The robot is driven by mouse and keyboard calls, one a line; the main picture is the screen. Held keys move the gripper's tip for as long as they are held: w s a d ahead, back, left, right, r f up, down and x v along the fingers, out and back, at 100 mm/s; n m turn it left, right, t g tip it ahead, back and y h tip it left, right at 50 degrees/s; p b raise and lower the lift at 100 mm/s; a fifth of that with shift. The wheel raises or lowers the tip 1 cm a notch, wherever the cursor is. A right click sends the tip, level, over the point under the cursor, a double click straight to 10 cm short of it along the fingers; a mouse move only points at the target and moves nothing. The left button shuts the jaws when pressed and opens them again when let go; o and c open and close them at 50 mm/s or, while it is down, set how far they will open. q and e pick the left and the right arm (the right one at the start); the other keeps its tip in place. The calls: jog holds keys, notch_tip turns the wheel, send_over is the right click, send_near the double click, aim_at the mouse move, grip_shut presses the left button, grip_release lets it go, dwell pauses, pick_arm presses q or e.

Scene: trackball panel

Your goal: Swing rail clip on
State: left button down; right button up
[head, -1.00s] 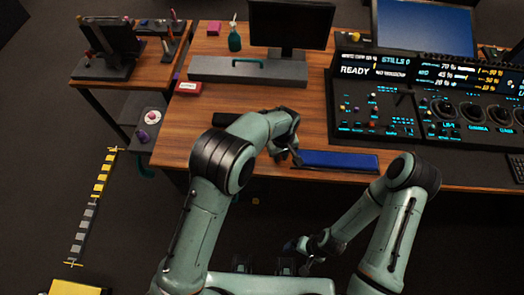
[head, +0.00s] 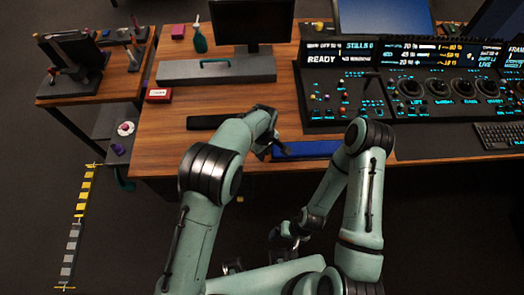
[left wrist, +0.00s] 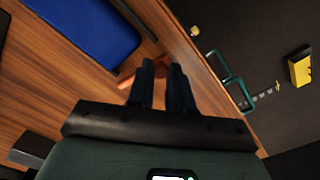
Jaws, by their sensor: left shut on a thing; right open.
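My left gripper (head: 272,150) is low over the wooden desk, at the left end of the blue mat (head: 310,149). In the left wrist view its two dark fingers (left wrist: 163,72) are close together. A small orange-brown piece (left wrist: 127,74) shows beside the fingertips; most of what the fingers hold is hidden. I cannot make out a rail clip for sure. A teal bent handle (left wrist: 232,88) stands off the desk edge in the left wrist view, apart from the fingers. My right gripper (head: 284,240) is open in front of the desk, low and partly hidden by my arm.
The control console (head: 400,98) fills the desk's right side. The desk's left front is clear.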

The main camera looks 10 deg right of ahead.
pick_arm(q)
jog(key=c, duration=1)
grip_release()
jog(key=shift+c, duration=0.2)
notch_tip(320, 180, up, 14)
jog(key=shift+f, duration=0.25)
